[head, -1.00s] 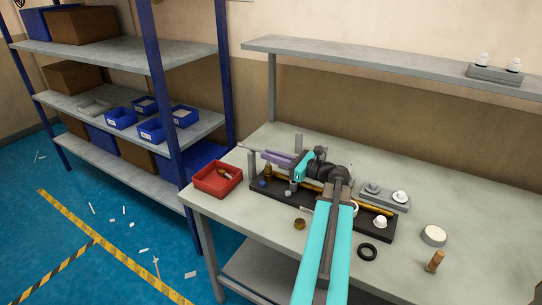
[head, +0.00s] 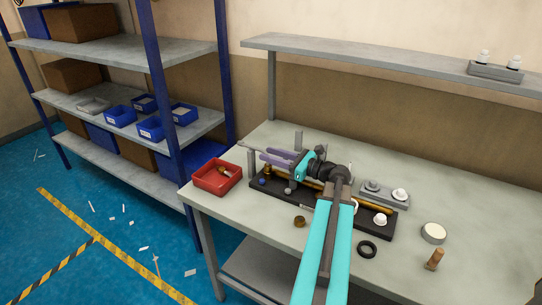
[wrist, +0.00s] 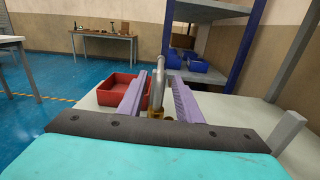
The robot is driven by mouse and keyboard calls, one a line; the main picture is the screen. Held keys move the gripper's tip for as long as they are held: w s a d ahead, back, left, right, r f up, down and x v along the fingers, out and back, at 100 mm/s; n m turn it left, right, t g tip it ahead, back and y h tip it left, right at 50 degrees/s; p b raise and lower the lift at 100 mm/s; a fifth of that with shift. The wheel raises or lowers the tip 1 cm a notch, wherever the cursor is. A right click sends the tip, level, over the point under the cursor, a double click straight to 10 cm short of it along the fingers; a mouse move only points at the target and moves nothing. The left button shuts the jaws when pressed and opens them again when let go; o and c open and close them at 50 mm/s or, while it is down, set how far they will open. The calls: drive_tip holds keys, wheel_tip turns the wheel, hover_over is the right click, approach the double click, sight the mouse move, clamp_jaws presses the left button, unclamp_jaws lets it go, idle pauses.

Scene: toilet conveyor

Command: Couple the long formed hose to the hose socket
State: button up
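My gripper (head: 270,158) has two purple fingers, spread apart above the left end of the dark fixture (head: 341,212). In the wrist view the fingers (wrist: 157,98) stand either side of a grey bent tube (wrist: 158,78), which seems to be the formed hose, with gaps on both sides. A brass fitting (wrist: 156,114) is at its lower end; it also shows in the head view (head: 267,171). I cannot tell whether this is the hose socket, or how deeply the tube sits. My fingers and wrist hide much of the hose in the head view.
A red bin (head: 217,188) stands at the table's left corner. Grey posts (head: 251,162) (head: 298,141) rise near the fixture.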

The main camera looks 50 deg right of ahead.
drive_tip(key=b+v, duration=0.2)
drive_tip(key=v, duration=1.1)
drive_tip(key=shift+s, duration=0.3)
idle(0.6)
